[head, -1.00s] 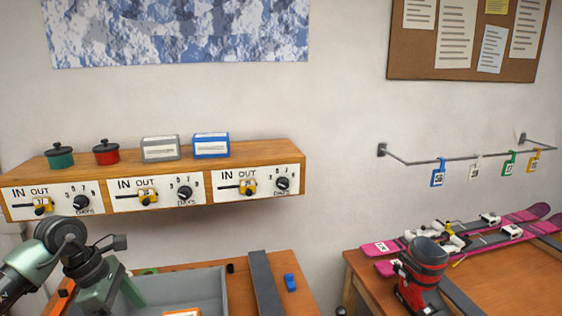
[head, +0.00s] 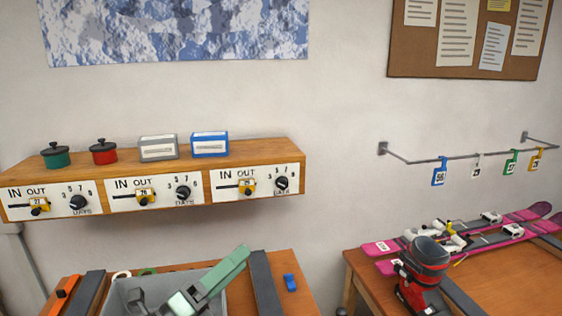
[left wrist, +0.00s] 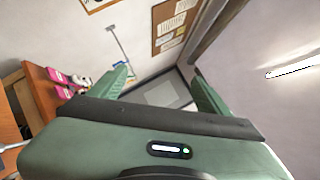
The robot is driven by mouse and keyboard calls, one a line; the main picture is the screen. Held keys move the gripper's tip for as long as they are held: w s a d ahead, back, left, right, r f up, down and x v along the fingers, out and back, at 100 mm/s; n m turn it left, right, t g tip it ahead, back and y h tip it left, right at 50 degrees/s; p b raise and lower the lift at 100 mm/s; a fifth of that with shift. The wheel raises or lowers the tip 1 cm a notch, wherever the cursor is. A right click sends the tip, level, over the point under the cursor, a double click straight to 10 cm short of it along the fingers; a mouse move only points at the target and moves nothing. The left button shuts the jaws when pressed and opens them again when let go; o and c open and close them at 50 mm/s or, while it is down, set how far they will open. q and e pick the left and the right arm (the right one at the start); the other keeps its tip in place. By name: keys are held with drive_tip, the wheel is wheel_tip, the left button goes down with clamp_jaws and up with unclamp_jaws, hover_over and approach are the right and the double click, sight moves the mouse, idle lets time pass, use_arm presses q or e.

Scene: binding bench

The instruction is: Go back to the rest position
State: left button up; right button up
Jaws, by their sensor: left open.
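My left gripper (head: 222,275) shows in the head view at the bottom, low over the grey tray (head: 122,296) on the left bench. It is green and points up and to the right. In the left wrist view the left gripper (left wrist: 160,83) has its two green fingers wide apart with nothing between them. My right gripper is in neither view.
A wall shelf (head: 250,150) with several pots and boxes on top has IN/OUT sliders and dials on its front. A red and black ski boot (head: 420,275) and pink skis (head: 510,222) are on the right table (head: 510,272). Tags hang from a rail (head: 410,162).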

use_arm(q)
drive_tip(key=a+f+n+t+y, duration=0.4)
drive_tip(key=a+f+n+y, duration=0.5)
drive_tip(key=n+y, duration=0.75)
drive_tip(key=s+a+f+n+g, duration=0.5)
drive_tip(key=s+f+n, duration=0.1)
drive_tip(key=f+n, duration=0.3)
drive_tip(key=s+d+f+n+g, duration=0.1)
drive_tip(key=s+f+n+g, duration=0.2)
drive_tip(key=s+f+g, duration=0.55)
drive_tip(key=s+d+f+n+g, duration=0.15)
drive_tip(key=s+f+n, duration=0.3)
drive_tip(key=s, duration=0.85)
wheel_tip(320, 180, down, 29)
drive_tip(key=s+m+g+b, duration=0.1)
drive_tip(key=b, duration=0.4)
drive_tip(key=s+a+f+g+b, duration=0.1)
drive_tip(key=s+f+b, duration=0.1)
drive_tip(key=s+f, duration=0.6)
drive_tip(key=s+a+f+b, duration=0.2)
drive_tip(key=s+f, duration=0.7)
drive_tip(key=f, duration=0.6)
drive_tip(key=shift+f+g+b, duration=0.2)
drive_tip(key=shift+g+b, duration=0.2)
drive_tip(key=shift+b, duration=0.05)
